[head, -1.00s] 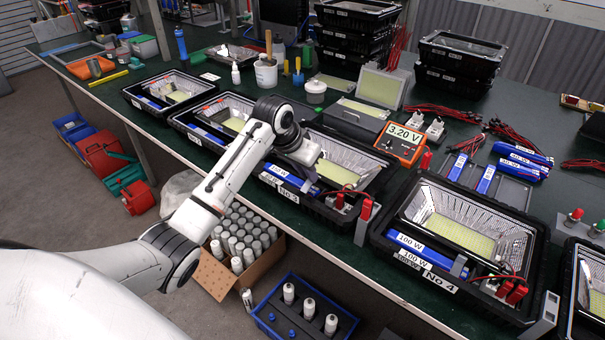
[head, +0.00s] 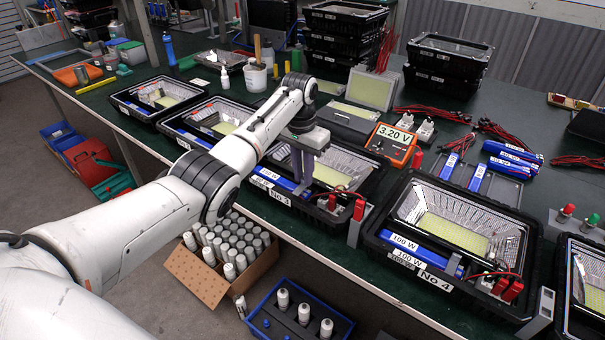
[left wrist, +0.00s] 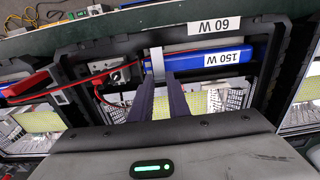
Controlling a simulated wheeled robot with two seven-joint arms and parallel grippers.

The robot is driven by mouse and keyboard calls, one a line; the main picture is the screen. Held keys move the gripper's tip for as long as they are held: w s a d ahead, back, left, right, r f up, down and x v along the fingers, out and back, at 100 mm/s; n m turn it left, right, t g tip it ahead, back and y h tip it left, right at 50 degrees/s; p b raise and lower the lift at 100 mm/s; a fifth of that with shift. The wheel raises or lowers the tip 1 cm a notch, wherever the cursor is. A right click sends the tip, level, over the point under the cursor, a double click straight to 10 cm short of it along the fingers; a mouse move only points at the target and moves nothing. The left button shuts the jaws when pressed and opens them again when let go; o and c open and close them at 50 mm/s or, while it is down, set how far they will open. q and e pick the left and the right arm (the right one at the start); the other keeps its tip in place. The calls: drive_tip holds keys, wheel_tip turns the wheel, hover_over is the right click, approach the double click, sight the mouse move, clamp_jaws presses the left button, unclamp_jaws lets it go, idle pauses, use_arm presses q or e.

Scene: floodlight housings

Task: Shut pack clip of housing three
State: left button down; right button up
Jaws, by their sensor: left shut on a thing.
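Housing three (head: 348,212), a black frame marked "No 3" with a reflective inside and yellow panel, sits at the table's front edge. The grey pack clip (left wrist: 157,63) stands at the pack's end. I cannot tell whether it lies over the pack. My left gripper (head: 303,180) points down into the housing's front part. In the left wrist view its fingertips (left wrist: 160,80) are shut on the clip. My right gripper is not in view.
Housing four (head: 540,235) stands to the right, and two more housings stand to the left. Red connectors (head: 359,210) and a grey block rise at housing three's right corner. An orange meter (head: 391,144) reading 3.20 V stands behind.

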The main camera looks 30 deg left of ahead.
use_arm(q)
drive_tip(key=shift+f, duration=0.1)
idle(0.6)
drive_tip(key=c, duration=1.7)
unclamp_jaws()
drive_tip(key=shift+w, duration=0.1)
drive_tip(key=r, duration=1)
drive_tip(key=shift+s+r, duration=0.15)
drive_tip(key=shift+s, duration=0.05)
